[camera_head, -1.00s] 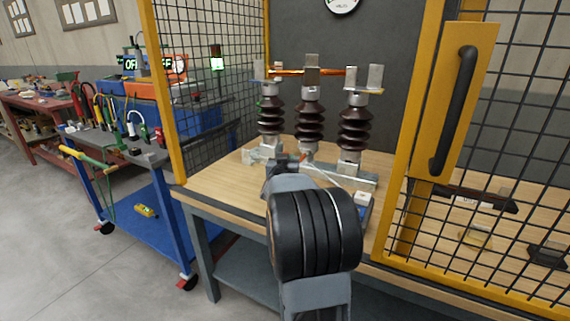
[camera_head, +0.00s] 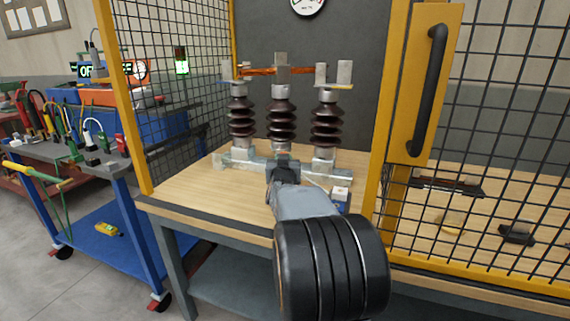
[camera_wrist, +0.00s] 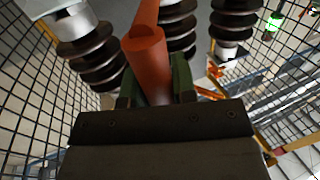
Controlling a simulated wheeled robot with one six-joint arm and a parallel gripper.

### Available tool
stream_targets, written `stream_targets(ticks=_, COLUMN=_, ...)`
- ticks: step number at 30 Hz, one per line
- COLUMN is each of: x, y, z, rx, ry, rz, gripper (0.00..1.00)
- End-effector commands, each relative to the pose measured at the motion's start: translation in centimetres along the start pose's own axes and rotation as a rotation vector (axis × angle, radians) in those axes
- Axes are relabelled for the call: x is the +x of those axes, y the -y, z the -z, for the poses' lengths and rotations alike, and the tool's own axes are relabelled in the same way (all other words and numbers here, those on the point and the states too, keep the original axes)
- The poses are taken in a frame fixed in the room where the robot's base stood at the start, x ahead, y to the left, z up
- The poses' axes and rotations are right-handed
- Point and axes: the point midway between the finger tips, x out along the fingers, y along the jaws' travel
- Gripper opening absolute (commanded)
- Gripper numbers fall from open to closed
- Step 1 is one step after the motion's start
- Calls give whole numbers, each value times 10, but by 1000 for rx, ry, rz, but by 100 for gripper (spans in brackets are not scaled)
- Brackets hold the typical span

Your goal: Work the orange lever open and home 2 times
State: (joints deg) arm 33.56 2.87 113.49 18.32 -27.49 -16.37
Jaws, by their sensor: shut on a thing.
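The orange lever (camera_wrist: 148,60) shows in the wrist view as an orange-red rod with a thick rounded end. My gripper (camera_wrist: 155,88) is shut on it, with green finger pads on both sides. In the head view my gripper (camera_head: 283,168) is low in front of the middle insulator, and the lever is hidden there. Three dark ribbed insulators, left (camera_head: 241,118), middle (camera_head: 282,118) and right (camera_head: 326,124), stand upright on a pale base frame (camera_head: 243,162). An orange bar (camera_head: 262,71) lies across the tops near the left and middle posts.
The wooden bench (camera_head: 185,190) is inside a yellow-framed mesh cage, with a yellow post (camera_head: 385,130) and handled door part (camera_head: 430,85) close on the right. A small white-and-blue box (camera_head: 341,198) sits right of my arm. A blue cart (camera_head: 95,235) stands left.

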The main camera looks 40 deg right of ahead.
Motion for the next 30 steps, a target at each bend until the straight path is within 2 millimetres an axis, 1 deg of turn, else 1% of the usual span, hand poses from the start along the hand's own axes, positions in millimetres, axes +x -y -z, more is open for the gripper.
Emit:
stream_targets(ticks=5, x=0, y=-1, z=1, rx=0, ry=-1, rz=-2, gripper=0)
stream_targets(ticks=6, x=0, y=-1, z=1, rx=0, ry=-2, rz=-2, gripper=26)
stream_targets(ticks=14, x=0, y=0, z=1, rx=0, ry=-1, rz=-1, gripper=51)
stream_targets(ticks=20, x=0, y=0, z=1, rx=0, ry=-1, rz=0, gripper=51)
stream_targets(ticks=23, x=-4, y=0, z=1, rx=0, ry=-1, rz=0, gripper=51)
stream_targets(ticks=26, x=-15, y=0, z=2, rx=1, ry=-1, rz=0, gripper=51)
stream_targets(ticks=30, x=-41, y=0, z=4, rx=1, ry=-3, rz=0, gripper=51)
